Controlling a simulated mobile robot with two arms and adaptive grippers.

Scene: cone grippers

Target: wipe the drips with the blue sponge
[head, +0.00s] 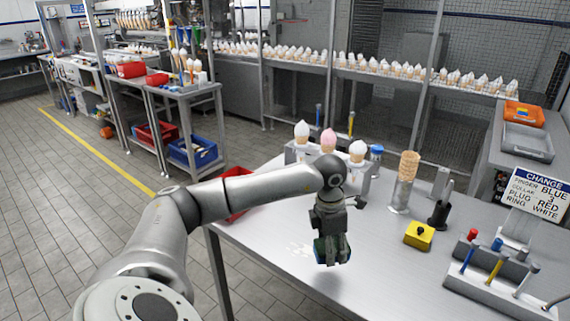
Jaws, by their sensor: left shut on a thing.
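My left gripper (331,243) comes in from the left and points down over the near part of the metal table (385,285). It is shut on the blue sponge (332,258), of which only dark blue-green parts show around the fingers. Pale white drips (301,249) lie on the table just left of the sponge. I cannot tell whether the sponge touches the table or hangs a little above it; some drips may be hidden behind it. My right gripper is not in view.
Behind my gripper stands a holder with several ice-cream cones (328,141). A cone stack (408,166), a yellow box (419,235) and a rack of coloured tools (497,270) stand to the right. The front middle is clear.

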